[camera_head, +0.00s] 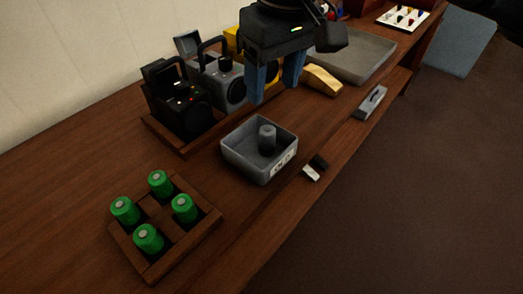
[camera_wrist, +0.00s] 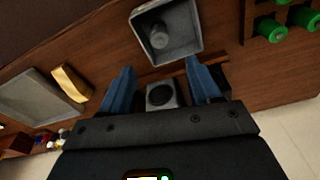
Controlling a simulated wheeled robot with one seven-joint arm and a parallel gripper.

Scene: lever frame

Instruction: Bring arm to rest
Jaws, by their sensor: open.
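My gripper (camera_head: 274,82) hangs above the table at the top middle of the head view, with its two blue fingers apart and nothing between them. It also shows in the wrist view (camera_wrist: 160,88), open, with the top of a grey device (camera_wrist: 160,96) seen below between the fingers. In the head view, the gripper is in front of and above a row of black, grey and yellow devices and hides part of the yellow one (camera_head: 271,74). No contact with any thing is visible.
A grey square tray (camera_head: 245,170) holds a grey cylinder (camera_head: 267,139). A wooden rack (camera_head: 152,270) holds several green cylinders. Also on the table are a black device (camera_head: 178,112), a grey device (camera_head: 222,84), a yellow curved thing (camera_head: 322,80) and a large grey tray (camera_head: 372,72).

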